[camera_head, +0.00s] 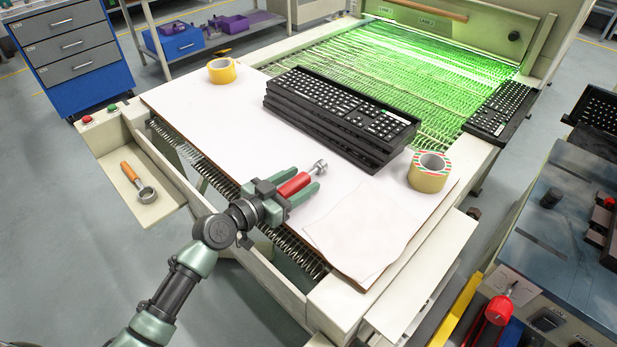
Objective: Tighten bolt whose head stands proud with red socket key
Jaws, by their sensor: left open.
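The red socket key (295,184), with a red handle and a silver socket end, is over the white sheet on the table (190,110). My left gripper (304,178) is open, with one green finger on each side of the red handle. The socket end sticks out past the fingertips, towards the upper right. I cannot tell whether the fingers touch the handle. I cannot make out a bolt with a proud head in this view. My right gripper is not in view.
Stacked black keyboards (340,115) and two tape rolls (222,71) (429,172) stand on the table. An orange-handled ring tool (138,183) lies in the left side tray. Another red-handled item (499,310) is at lower right. The sheet around my gripper is clear.

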